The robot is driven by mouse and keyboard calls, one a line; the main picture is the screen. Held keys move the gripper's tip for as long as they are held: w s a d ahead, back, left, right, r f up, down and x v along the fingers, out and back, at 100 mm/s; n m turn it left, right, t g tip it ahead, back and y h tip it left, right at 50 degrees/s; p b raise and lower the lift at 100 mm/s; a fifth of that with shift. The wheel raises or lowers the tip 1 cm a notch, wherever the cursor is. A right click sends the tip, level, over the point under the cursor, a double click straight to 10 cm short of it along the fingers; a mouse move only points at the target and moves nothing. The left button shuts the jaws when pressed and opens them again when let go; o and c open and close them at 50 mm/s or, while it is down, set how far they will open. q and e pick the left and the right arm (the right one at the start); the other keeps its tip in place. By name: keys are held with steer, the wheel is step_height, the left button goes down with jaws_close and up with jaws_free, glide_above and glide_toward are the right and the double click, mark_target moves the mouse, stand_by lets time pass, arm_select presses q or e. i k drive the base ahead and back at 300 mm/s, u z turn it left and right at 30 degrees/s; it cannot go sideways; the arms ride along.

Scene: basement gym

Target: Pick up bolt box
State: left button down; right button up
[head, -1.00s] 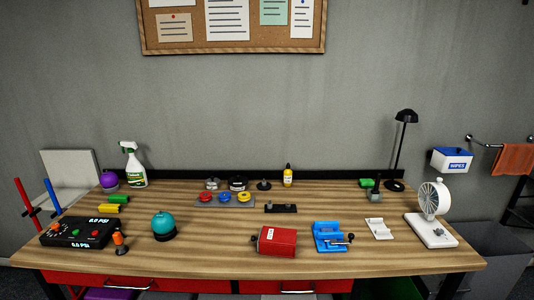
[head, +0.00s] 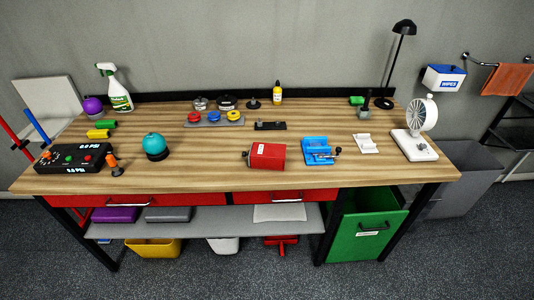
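A red box (head: 267,156) with a small white label on its top sits near the front middle of the wooden workbench (head: 210,165). It is the most box-like thing on the bench top, but its label is too small to read, so I cannot tell for sure that it is the bolt box. Neither of my grippers shows in the head view.
A blue vise-like fixture (head: 318,150) stands just right of the red box, a teal ball on a black base (head: 155,146) to its left. A white fan (head: 418,126) stands at the right end. Below are a grey shelf (head: 215,222) and a green bin (head: 365,238).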

mark_target(266, 156)
steer(key=z, duration=3.9)
steer(key=k, duration=1.8)
steer(key=u, duration=1.45)
